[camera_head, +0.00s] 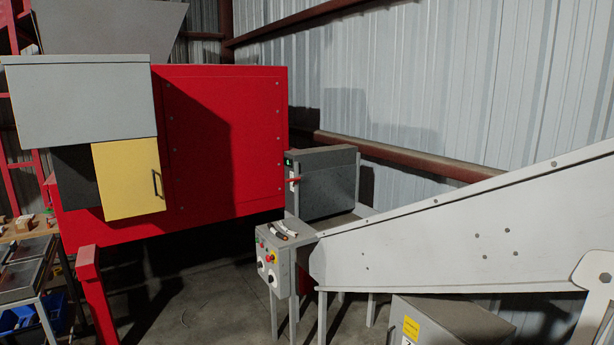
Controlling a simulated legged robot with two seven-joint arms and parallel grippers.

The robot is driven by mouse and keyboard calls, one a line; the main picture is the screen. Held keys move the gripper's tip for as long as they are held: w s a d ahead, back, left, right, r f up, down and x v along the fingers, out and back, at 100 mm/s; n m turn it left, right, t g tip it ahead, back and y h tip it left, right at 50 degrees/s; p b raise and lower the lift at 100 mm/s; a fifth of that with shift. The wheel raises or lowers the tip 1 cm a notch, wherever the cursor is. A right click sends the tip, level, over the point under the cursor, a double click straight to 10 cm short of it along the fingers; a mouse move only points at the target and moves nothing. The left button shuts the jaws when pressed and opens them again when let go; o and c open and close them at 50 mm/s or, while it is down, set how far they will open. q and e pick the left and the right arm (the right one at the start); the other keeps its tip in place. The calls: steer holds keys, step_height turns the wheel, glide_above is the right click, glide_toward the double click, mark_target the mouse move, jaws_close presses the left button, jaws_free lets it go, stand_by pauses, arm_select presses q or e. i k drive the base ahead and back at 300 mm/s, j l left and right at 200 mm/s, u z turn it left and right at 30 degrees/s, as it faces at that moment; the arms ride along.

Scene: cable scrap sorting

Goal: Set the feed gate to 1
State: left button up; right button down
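A dark grey box (328,184) stands at the middle of the head view, beside the large red machine. On its left edge is a narrow plate with a small red lever (294,180) and a green mark (288,162) above it. The lever looks close to level. It may be the feed gate's setting, but no scale numbers are legible. A grey control box (273,262) with several coloured buttons and white-rimmed dials stands in front of it. The dial markings are too small to read. Neither of my grippers is in view.
A white sloped conveyor side (470,236) fills the right. A large red machine (225,140) with a yellow door (128,180) stands at left. A red post (93,295) and a table with trays (25,268) are lower left. Some concrete floor (205,305) is clear.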

mark_target(322, 193)
steer(key=i, duration=0.65)
steer(key=i+l+u, duration=0.15)
steer(key=i, duration=1.1)
steer(key=i+j, duration=0.15)
steer(key=i, duration=0.3)
steer(key=i+j+u, duration=0.1)
steer(key=i, duration=0.35)
steer(key=i+j, duration=0.2)
steer(key=i, duration=0.25)
steer(key=j+u, duration=0.05)
